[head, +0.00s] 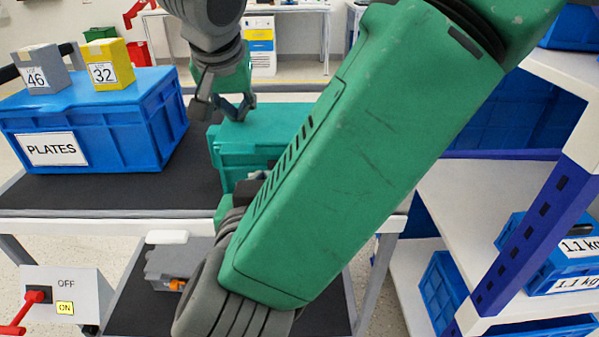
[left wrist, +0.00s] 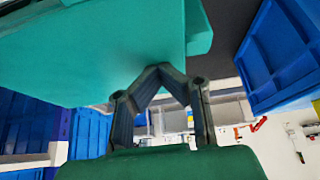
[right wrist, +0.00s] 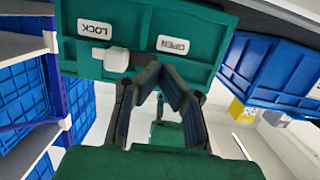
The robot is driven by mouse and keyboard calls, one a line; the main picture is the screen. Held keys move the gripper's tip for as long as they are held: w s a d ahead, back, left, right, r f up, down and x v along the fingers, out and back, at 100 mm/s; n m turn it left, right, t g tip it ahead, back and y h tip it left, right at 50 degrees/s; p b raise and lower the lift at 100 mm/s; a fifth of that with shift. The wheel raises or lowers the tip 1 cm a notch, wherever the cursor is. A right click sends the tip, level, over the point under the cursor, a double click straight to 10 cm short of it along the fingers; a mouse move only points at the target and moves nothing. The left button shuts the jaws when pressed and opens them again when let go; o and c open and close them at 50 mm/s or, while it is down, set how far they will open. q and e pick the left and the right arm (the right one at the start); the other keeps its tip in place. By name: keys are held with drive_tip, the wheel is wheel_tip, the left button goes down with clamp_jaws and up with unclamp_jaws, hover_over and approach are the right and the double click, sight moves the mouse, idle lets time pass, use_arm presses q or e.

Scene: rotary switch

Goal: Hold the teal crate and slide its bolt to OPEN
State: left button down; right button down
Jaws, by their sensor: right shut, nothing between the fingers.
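The teal crate (head: 262,130) stands on the dark cart top, partly hidden behind my right arm. My left gripper (head: 238,112) is at its far left top edge; in the left wrist view its fingers (left wrist: 160,72) close together against the crate (left wrist: 90,50). The right wrist view shows the crate front (right wrist: 205,70) upside down, with a LOCK label (right wrist: 95,28) and an OPEN label (right wrist: 172,44). The bolt's white knob (right wrist: 108,58) sits nearer LOCK. My right gripper (right wrist: 165,72) is shut and empty in front of the bolt, on the OPEN side of the knob.
A blue PLATES crate (head: 95,125) stands left on the cart, with boxes marked 46 (head: 42,70) and 32 (head: 108,66) on it. A white shelf (head: 490,200) with blue bins is at the right. A switch box (head: 70,290) is at lower left.

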drive_tip(key=shift+a, duration=0.25)
drive_tip(key=c, duration=1.4)
unclamp_jaws()
drive_tip(key=shift+c, duration=0.2)
